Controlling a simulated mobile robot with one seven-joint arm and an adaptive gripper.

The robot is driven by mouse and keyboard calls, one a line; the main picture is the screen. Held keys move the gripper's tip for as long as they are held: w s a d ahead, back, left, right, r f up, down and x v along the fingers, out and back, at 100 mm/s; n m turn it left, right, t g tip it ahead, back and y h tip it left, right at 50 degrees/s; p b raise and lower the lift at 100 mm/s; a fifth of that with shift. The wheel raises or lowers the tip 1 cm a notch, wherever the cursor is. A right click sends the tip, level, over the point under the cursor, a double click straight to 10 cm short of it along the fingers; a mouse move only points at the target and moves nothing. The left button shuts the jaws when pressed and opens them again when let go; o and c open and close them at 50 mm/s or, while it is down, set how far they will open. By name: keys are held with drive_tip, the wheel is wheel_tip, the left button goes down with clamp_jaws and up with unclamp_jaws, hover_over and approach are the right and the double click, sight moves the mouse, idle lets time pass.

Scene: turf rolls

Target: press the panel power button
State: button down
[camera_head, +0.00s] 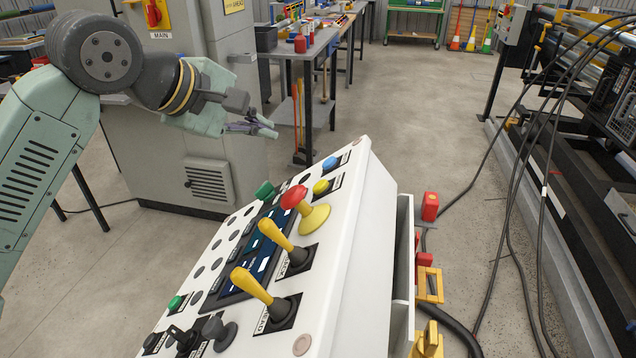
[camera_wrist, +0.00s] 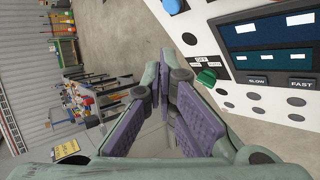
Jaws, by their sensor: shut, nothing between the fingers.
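A red mushroom button (camera_head: 294,197) rises from a yellow base. My gripper (camera_head: 268,128) is shut and empty, in the air beyond the panel's far edge, touching nothing. Its fingers (camera_wrist: 165,75) fill the middle of the wrist view.
A blue button (camera_head: 330,163) and a yellow button (camera_head: 321,187) are at the far right. A grey cabinet (camera_head: 185,130) stands behind my gripper. Cables hang at the right.

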sight(321, 187)
drive_tip(key=d+f+b, duration=0.1)
drive_tip(key=f, duration=0.1)
drive_tip(key=s+d+f+b, duration=0.1)
drive_tip(key=f, duration=0.1)
drive_tip(key=d+f+b, duration=0.1)
drive_tip(key=d, duration=0.1)
drive_tip(key=shift+s+d+f+b, duration=0.1)
drive_tip(key=shift+s+f+b, duration=0.1)
drive_tip(key=shift+f+b, duration=0.2)
drive_tip(key=shift+s+d+f+b, duration=0.2)
drive_tip(key=shift+d+f+b, duration=0.25)
drive_tip(key=shift+d+b, duration=0.2)
drive_tip(key=shift+f, duration=0.1)
idle(0.7)
drive_tip(key=shift+d+f+b, duration=0.25)
drive_tip(key=shift+f+b, duration=0.05)
drive_tip(key=shift+b, duration=0.35)
drive_tip(key=shift+s+d+f+b, duration=0.2)
drive_tip(key=shift+d+f+b, duration=0.15)
drive_tip(key=shift+b, duration=0.2)
idle(0.4)
idle(0.4)
drive_tip(key=shift+w+a+r+p, duration=0.2)
drive_tip(key=shift+a+r+p, duration=0.2)
drive_tip(key=shift+a+r, duration=0.25)
